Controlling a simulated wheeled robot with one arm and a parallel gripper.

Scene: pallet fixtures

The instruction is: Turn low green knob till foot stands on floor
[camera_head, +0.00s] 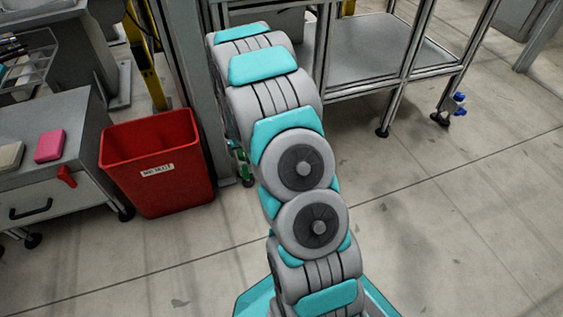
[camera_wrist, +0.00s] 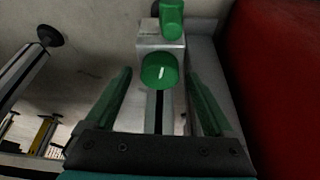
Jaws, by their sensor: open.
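A round green knob (camera_wrist: 160,72) with a short white mark on its face sits on a grey metal block (camera_wrist: 148,44) in the wrist view. A second green part (camera_wrist: 172,20) shows just above it, partly cut off by the frame's top. My gripper (camera_wrist: 160,84) is open, its two green fingers on either side of the round knob, with visible gaps. I cannot tell whether the foot under the block touches the floor. In the head view small green parts (camera_head: 244,172) show low by the grey post, mostly hidden behind my arm.
A red bin (camera_head: 157,166) stands close left of the post; its red wall (camera_wrist: 286,80) fills the wrist view's right side. A grey bench (camera_head: 368,56) stands right of the post, and a drawer cabinet (camera_head: 45,150) stands left. Floor at right is clear.

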